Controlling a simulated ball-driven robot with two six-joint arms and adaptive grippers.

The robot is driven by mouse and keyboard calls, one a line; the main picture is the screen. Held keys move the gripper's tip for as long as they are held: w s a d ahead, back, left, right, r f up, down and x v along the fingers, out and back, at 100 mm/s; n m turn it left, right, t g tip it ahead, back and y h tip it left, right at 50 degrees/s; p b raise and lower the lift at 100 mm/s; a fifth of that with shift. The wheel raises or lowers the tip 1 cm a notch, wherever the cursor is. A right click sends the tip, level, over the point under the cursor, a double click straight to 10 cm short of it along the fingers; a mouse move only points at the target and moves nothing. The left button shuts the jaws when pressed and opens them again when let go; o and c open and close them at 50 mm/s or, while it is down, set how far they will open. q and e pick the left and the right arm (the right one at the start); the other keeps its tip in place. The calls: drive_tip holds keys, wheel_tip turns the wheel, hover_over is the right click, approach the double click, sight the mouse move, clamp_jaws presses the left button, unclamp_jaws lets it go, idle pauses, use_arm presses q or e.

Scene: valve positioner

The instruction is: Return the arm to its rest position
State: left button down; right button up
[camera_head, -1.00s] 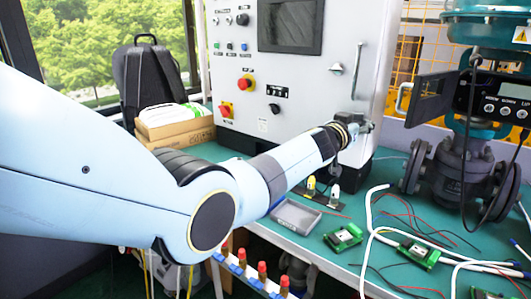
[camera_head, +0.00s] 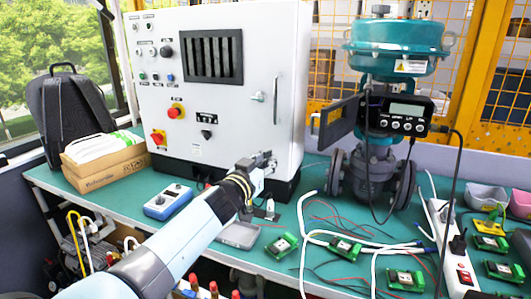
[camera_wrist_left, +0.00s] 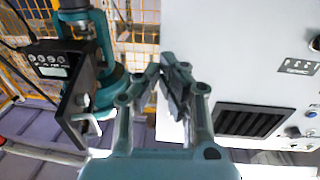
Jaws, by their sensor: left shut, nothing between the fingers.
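My left arm comes in from the bottom left in the head view. Its gripper (camera_head: 266,163) is in front of the lower right part of the white control cabinet (camera_head: 215,150), above the green table. In the left wrist view the two fingers (camera_wrist_left: 168,80) are close together and empty. The teal valve positioner (camera_head: 380,110), with its display box and open dark cover, stands to the right of the gripper. It also shows in the left wrist view (camera_wrist_left: 85,60). My right gripper is in neither view.
A grey tray (camera_head: 238,236), a blue meter (camera_head: 168,201), white cables and green circuit boards (camera_head: 345,247) lie on the table. A backpack (camera_head: 70,115) and cardboard box (camera_head: 105,168) are at the left. A power strip (camera_head: 452,250) lies at the right.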

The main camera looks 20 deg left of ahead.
use_arm(q)
drive_tip(key=s+a+f+n+g+y, duration=0.2)
drive_tip(key=s+a+f+g+y, duration=0.15)
drive_tip(key=s+a, duration=0.5)
drive_tip(key=s+a+f+n+g+y, duration=0.25)
drive_tip(key=s+a+y, duration=0.2)
drive_tip(key=s, duration=0.75)
drive_tip(key=s+d+r+m+g+h, duration=0.1)
drive_tip(key=s+d+m+g+h, duration=0.2)
drive_tip(key=s, duration=0.9)
drive_tip(key=s+d+r+m+g+h, duration=0.15)
drive_tip(key=s+g, duration=0.35)
drive_tip(key=s, duration=0.8)
wheel_tip(320, 180, down, 35)
drive_tip(key=s+a+n+g+b, duration=0.1)
drive_tip(key=s+a+g+b, duration=0.1)
drive_tip(key=b, duration=0.4)
drive_tip(key=s+a+f+b, duration=0.1)
drive_tip(key=s+f+b, duration=0.4)
drive_tip(key=s+f, duration=1.3)
wheel_tip(320, 180, down, 2)
drive_tip(key=shift+f+n+g, duration=0.1)
drive_tip(key=shift+n+g, duration=0.2)
drive_tip(key=shift+g, duration=0.1)
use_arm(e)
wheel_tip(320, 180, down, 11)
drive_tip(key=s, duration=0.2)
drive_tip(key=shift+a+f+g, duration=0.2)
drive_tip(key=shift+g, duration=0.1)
